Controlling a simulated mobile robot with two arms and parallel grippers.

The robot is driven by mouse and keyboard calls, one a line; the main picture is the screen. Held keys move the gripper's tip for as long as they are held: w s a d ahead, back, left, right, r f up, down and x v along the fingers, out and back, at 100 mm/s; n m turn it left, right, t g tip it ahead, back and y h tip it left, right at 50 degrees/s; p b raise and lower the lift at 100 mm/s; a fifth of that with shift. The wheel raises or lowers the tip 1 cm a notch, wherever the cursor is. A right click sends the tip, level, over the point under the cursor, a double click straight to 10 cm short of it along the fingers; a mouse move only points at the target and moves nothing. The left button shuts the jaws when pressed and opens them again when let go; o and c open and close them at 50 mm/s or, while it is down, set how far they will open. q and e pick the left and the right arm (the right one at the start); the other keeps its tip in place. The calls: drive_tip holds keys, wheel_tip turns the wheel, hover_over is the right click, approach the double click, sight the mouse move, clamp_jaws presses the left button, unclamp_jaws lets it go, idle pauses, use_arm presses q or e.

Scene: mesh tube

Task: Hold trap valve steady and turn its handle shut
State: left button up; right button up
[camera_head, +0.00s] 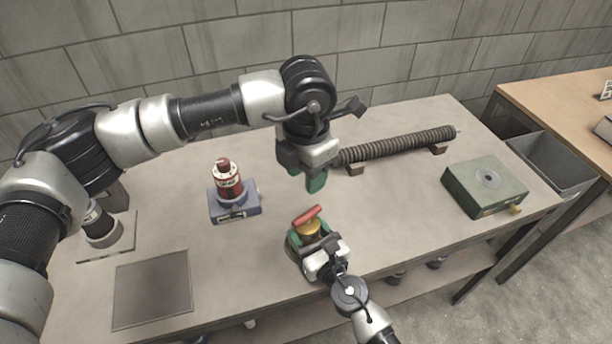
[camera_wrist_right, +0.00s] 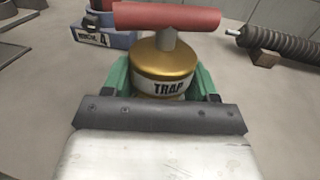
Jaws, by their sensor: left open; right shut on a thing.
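The trap valve (camera_head: 306,229) stands upright near the table's front edge, with a gold body and a red bar handle (camera_head: 307,215) on top. In the right wrist view the gold body (camera_wrist_right: 167,68) carries the label "TRAP", and the red handle (camera_wrist_right: 166,16) lies crosswise above it. My right gripper (camera_head: 308,240) is shut on the valve body, a green finger on each side. My left gripper (camera_head: 309,177) is open and empty, pointing down above and behind the valve, apart from the handle.
A ribbed tube (camera_head: 398,145) rests on brown blocks behind. A green box (camera_head: 484,185) is at the right, with a grey bin (camera_head: 548,160) beyond. A dark square plate (camera_head: 152,290) lies front left.

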drive_tip(key=shift+f, duration=0.1)
drive_tip(key=o, duration=1.1)
